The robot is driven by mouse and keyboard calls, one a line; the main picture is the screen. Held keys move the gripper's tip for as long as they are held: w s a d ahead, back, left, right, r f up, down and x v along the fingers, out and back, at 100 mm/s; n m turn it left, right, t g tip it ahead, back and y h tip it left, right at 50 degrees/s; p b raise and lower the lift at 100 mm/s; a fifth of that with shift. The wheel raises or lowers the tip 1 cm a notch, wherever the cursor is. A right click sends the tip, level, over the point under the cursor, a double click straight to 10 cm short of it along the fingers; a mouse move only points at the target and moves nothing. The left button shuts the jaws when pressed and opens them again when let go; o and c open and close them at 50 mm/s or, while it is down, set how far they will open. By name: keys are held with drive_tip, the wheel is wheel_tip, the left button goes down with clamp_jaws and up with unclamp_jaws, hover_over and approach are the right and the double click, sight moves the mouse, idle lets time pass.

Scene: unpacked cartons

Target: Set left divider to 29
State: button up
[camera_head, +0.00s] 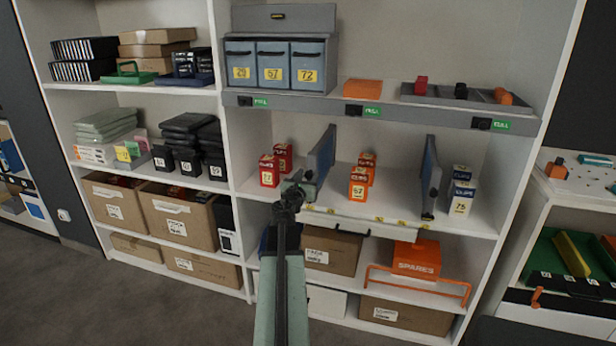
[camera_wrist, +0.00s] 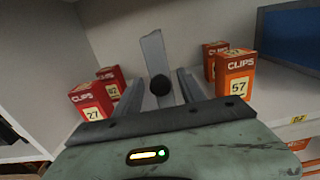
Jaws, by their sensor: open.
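The left divider (camera_head: 322,155) is an upright blue-grey panel on the middle shelf. In the wrist view it shows nearly edge-on as a pale upright strip (camera_wrist: 153,52) with a round dark knob (camera_wrist: 159,85) at its front. My gripper (camera_head: 303,183) is at the shelf front by the divider's near end. In the wrist view its open fingers (camera_wrist: 159,88) stand on either side of the knob, with gaps visible. Yellow marks (camera_head: 378,219) run along the shelf's front edge; their numbers are too small to read, and 29 cannot be made out there.
Red clip boxes (camera_head: 269,170) stand left of the divider and orange ones (camera_head: 358,183) stand right. A right divider (camera_head: 430,175) and navy boxes (camera_head: 460,190) are further right. Bare shelf lies between the left divider and the orange boxes.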

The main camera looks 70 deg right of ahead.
drive_tip(key=shift+d, duration=0.35)
clamp_jaws()
drive_tip(key=shift+a, duration=0.1)
idle(1.1)
